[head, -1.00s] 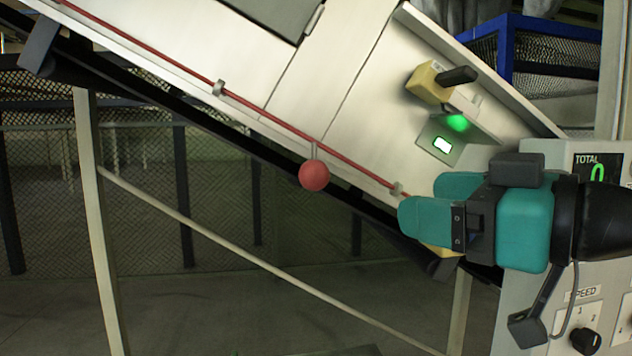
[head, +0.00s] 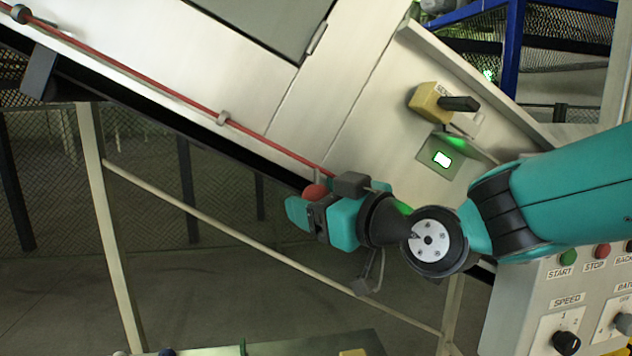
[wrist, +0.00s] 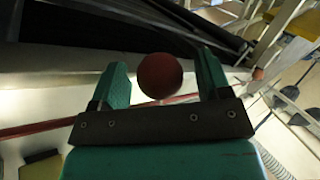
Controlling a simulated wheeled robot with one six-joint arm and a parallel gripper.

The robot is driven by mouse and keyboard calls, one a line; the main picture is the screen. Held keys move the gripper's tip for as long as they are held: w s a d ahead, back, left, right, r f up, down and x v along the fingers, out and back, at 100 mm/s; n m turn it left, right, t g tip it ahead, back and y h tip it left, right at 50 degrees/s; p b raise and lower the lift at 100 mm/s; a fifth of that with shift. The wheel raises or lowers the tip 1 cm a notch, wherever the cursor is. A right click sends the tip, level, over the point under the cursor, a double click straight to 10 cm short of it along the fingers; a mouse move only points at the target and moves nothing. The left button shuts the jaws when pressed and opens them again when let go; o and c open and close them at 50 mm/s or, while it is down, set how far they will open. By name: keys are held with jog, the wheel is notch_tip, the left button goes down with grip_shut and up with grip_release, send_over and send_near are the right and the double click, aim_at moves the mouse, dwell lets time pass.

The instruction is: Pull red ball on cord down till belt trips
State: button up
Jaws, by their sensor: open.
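The red ball (head: 314,192) hangs at the lower edge of the sloped belt housing, partly hidden behind my gripper in the head view. The red cord (head: 160,90) runs along the housing through small metal guides. My gripper (head: 298,208) is at the ball. In the wrist view the ball (wrist: 160,76) sits between the two open teal fingers (wrist: 163,82), with a visible gap on each side. The cord (wrist: 40,128) passes behind the ball there.
A yellow block with a black lever (head: 428,103) and a lit green indicator (head: 442,159) are on the housing. A control panel (head: 520,300) with buttons and knobs stands at lower right. A diagonal rail (head: 200,227) crosses below the belt; space under the ball is open.

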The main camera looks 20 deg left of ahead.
jog(key=shift+w+a, duration=0.1)
jog(key=shift+a, duration=0.15)
jog(key=c, duration=1.3)
notch_tip(320, 180, down, 4)
jog(key=b, duration=0.5)
jog(key=shift+f, duration=0.25)
jog(key=shift+r, duration=0.1)
jog(key=o, duration=1.3)
jog(key=shift+r, duration=0.1)
jog(key=shift+d, duration=0.15)
